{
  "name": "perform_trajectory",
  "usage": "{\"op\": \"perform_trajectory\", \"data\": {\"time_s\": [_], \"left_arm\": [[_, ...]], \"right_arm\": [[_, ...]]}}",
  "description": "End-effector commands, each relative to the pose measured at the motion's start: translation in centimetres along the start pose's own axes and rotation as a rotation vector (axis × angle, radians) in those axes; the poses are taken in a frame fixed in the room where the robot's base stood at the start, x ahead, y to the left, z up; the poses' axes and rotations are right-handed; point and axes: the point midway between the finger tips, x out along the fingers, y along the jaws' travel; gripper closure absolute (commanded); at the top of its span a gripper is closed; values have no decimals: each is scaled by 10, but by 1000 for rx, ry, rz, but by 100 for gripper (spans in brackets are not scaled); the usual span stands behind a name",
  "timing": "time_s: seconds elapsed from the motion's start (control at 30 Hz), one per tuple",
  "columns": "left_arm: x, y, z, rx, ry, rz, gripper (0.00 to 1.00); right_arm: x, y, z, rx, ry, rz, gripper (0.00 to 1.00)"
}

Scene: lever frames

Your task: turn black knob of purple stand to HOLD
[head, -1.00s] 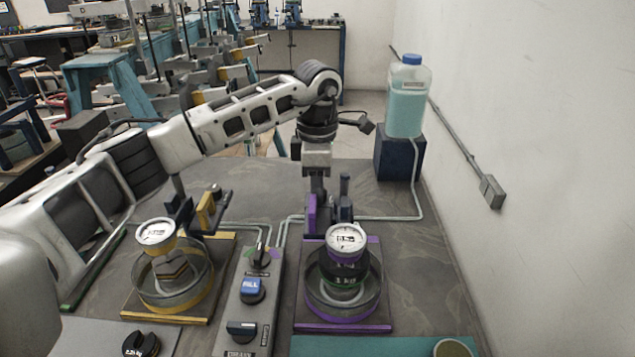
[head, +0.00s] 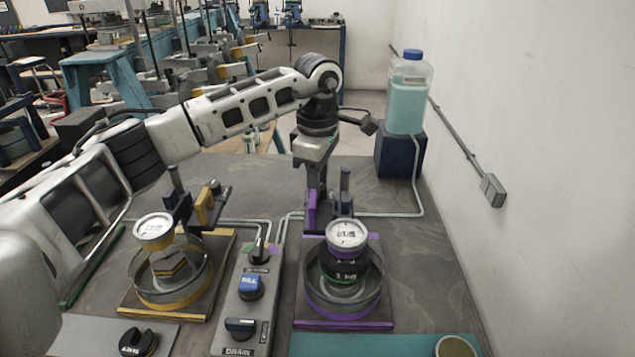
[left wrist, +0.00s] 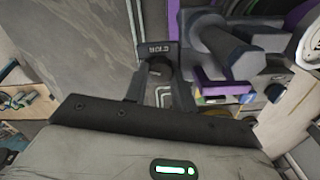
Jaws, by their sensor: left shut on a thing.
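The purple stand (head: 311,328) has a purple-edged base, a round dial on top and a black weight marked 1 KG in a ring-shaped dish. Its purple post piece (head: 312,208) and dark uprights stand at the back. My left gripper (head: 320,208) reaches down behind the dial, beside that post. In the left wrist view my left gripper's fingers (left wrist: 161,80) are shut on a dark part that I take for the black knob; the fingers mostly hide it. A dark plate marked HOLD (left wrist: 157,49) shows just past the fingertips. The knob's pointing direction is hidden. My right gripper is out of view.
A yellow stand (head: 165,314) with its own dial is at left. Between the stands is a grey control panel (head: 236,310) with several knobs. A teal liquid jug (head: 408,95) stands on a dark blue block (head: 400,152) at back right. Tubes cross the bench.

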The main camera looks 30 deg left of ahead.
Motion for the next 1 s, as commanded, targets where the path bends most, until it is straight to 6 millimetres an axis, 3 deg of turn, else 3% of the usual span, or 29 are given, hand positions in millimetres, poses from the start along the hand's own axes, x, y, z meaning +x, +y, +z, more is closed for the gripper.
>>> {"op": "perform_trajectory", "data": {"time_s": [1.0], "left_arm": [[-1,4,1,890,0,4,97]], "right_arm": [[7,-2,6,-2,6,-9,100]]}}
